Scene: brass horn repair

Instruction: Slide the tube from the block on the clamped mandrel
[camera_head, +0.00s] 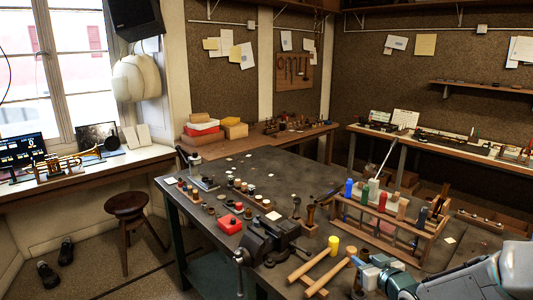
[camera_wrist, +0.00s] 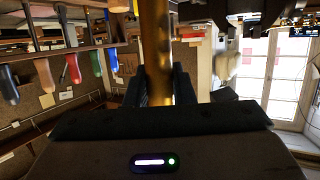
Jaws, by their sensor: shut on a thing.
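In the wrist view a brass tube (camera_wrist: 156,50) runs up from between the two dark fingers of my gripper (camera_wrist: 159,86). The fingers are shut on it, one on each side. Its upper end is cut off by the frame and its lower end is hidden behind the gripper body. In the head view my gripper (camera_head: 371,277) is at the bench's front right, beside the mallets. I cannot make out the tube there. A dark vise (camera_head: 262,243) stands at the bench's front edge to the left. I cannot clearly tell the mandrel or the block apart.
A yellow-headed mallet (camera_head: 333,244) and a wooden mallet (camera_head: 329,276) lie between vise and gripper. A wooden rack (camera_head: 394,233) of coloured-handled tools stands behind my gripper. A red box (camera_head: 229,224) and several small parts lie left. The bench's middle (camera_head: 290,178) is mostly clear.

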